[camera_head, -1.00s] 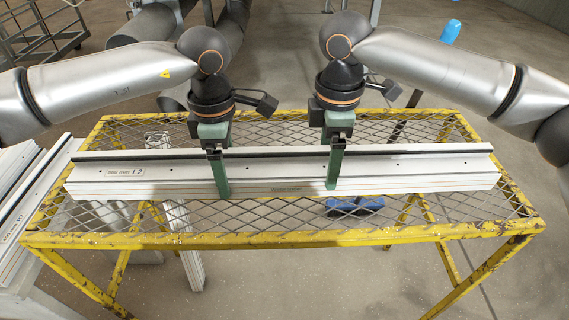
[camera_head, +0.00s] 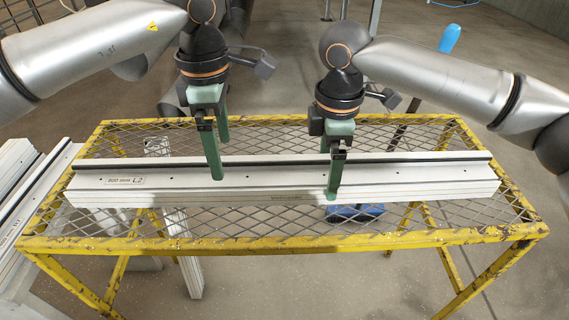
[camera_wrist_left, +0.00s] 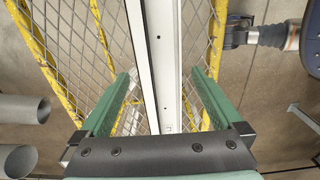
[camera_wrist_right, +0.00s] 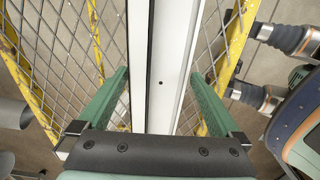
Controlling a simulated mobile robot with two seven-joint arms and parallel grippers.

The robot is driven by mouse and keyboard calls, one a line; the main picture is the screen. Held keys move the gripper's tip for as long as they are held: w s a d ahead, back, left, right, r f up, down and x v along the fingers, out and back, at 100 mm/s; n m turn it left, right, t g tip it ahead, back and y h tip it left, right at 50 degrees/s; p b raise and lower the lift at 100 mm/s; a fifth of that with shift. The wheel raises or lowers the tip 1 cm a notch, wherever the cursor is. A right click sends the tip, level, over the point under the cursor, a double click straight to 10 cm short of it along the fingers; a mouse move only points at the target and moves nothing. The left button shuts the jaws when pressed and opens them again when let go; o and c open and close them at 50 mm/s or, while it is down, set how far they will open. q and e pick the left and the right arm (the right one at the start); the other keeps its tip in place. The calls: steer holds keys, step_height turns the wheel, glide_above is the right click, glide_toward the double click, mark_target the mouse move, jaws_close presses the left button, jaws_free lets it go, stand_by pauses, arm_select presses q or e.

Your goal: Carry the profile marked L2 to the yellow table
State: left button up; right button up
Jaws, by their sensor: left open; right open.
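The long white profile marked L2 (camera_head: 260,181) lies lengthwise on the mesh top of the yellow table (camera_head: 300,237), its label near the left end. My left gripper (camera_head: 220,165) is open, raised over the left-middle part of the profile; in the left wrist view its green fingers (camera_wrist_left: 163,90) are spread on either side of the profile. My right gripper (camera_head: 335,175) is open, its fingers straddling the profile right of the middle; the right wrist view shows the fingers (camera_wrist_right: 164,90) apart from it on both sides.
More white profiles (camera_head: 30,190) are stacked at the left beside the table. A blue object (camera_head: 355,212) shows under the mesh. Another blue object (camera_head: 449,38) stands on the floor at the back right. The table's right end and front strip of mesh are clear.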

steer(key=shift+r, duration=0.3)
arm_select(q)
step_height(320, 180, up, 5)
steer(key=shift+f, duration=0.15)
arm_select(e)
step_height(320, 180, up, 11)
steer(key=shift+r, duration=0.2)
